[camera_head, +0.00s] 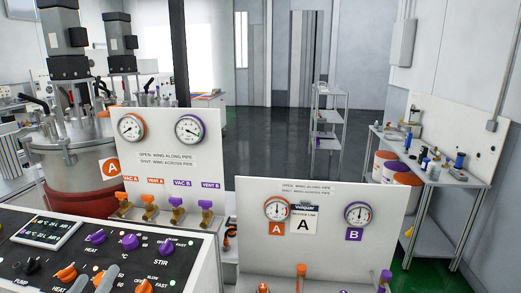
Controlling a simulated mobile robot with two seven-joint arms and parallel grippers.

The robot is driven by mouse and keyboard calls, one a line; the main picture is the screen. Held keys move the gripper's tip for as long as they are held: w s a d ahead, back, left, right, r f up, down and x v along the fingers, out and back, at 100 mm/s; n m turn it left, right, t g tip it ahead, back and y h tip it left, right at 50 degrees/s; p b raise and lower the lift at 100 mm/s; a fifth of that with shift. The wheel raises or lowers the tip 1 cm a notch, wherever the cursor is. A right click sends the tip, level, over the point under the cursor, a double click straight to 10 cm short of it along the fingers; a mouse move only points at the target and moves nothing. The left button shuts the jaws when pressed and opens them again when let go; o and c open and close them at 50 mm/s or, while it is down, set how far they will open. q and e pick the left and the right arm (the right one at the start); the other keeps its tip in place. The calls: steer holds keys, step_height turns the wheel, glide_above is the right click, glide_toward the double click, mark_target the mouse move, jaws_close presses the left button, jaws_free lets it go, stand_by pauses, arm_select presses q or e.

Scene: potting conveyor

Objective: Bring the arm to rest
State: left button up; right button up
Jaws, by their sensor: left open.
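A small grey piece at the bottom edge, over the black control panel (150,243), looks like the tip of my left gripper (107,279). Only this bit shows, beside an orange knob (65,273), and nothing is seen held in it. I cannot tell whether it touches the panel. The rest of the left arm is out of frame or hidden. My right gripper is not in view.
A white gauge board (170,160) with several valves stands behind the panel, beside a steel vessel (78,160). A second gauge board (335,235) stands at the lower middle. A side bench (440,175) is at right, a shelf rack (328,115) farther back. Dark floor between is clear.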

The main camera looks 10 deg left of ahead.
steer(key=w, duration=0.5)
arm_select(q)
steer(key=s+d+f+n+g+y, duration=0.15)
steer(key=f+n+g, duration=0.4)
steer(key=n, duration=0.55)
steer(key=s+d+f+n+g+y, duration=0.1)
steer(key=s+d+f+n+g, duration=0.25)
steer(key=f+n, duration=0.5)
steer(key=s+d+f+n+g+h, duration=0.2)
steer(key=d+n+g+h, duration=0.15)
steer(key=d, duration=0.55)
steer(key=s+d+f+n+g+h, duration=0.25)
steer(key=d+h, duration=0.25)
steer(key=d, duration=0.4)
step_height(320, 180, down, 29)
steer(key=s+b, duration=0.3)
steer(key=b, duration=0.3)
steer(key=s+a+f+g+b, duration=0.1)
steer(key=s+f+b, duration=0.2)
steer(key=s+f, duration=0.4)
steer(key=s+a+f+b, duration=0.2)
steer(key=s+f, duration=0.5)
steer(key=f, duration=0.4)
steer(key=shift+s+f+g+y+b, duration=0.2)
steer(key=shift+f+g+y+b, duration=0.1)
steer(key=shift+g+y+b, duration=0.1)
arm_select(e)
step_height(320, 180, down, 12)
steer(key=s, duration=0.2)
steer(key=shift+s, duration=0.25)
